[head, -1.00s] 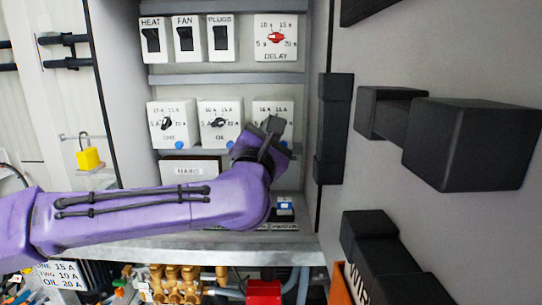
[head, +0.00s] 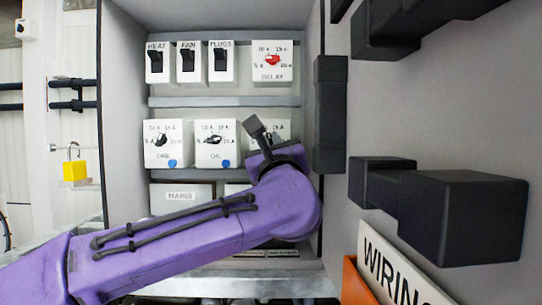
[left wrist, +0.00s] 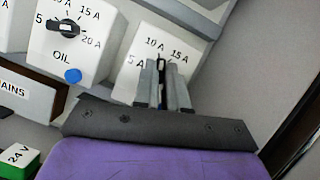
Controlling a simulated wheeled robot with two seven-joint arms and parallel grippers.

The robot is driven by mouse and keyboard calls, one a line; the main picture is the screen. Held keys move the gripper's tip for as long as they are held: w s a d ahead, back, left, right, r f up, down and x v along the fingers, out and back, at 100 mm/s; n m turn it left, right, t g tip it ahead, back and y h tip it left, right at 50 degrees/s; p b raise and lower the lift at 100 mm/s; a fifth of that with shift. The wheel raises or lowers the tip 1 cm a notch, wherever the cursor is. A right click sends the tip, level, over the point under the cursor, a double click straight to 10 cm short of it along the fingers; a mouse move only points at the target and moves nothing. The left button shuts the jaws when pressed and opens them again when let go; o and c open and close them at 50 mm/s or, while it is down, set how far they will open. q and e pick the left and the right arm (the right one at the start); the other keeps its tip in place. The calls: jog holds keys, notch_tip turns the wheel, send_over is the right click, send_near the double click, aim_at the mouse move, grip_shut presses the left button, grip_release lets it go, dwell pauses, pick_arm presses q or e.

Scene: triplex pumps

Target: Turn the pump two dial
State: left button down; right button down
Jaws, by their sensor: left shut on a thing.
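The knob's pointing direction is hard to read between the fingers. My right gripper is in neither view.
The DELAY box (head: 272,62) with a red dial and several switches are above. Black handles (head: 463,215) stick out from the right-hand panel. A yellow padlock (head: 75,170) hangs at left.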

pick_arm(q)
jog(key=shift+d+f+n+y+b, duration=0.15)
jog(key=shift+n+y+b, duration=0.25)
jog(key=shift+n, duration=0.7)
jog(key=shift+n+g+y, duration=0.3)
jog(key=c, duration=1.2)
grip_release()
jog(key=shift+r, duration=0.2)
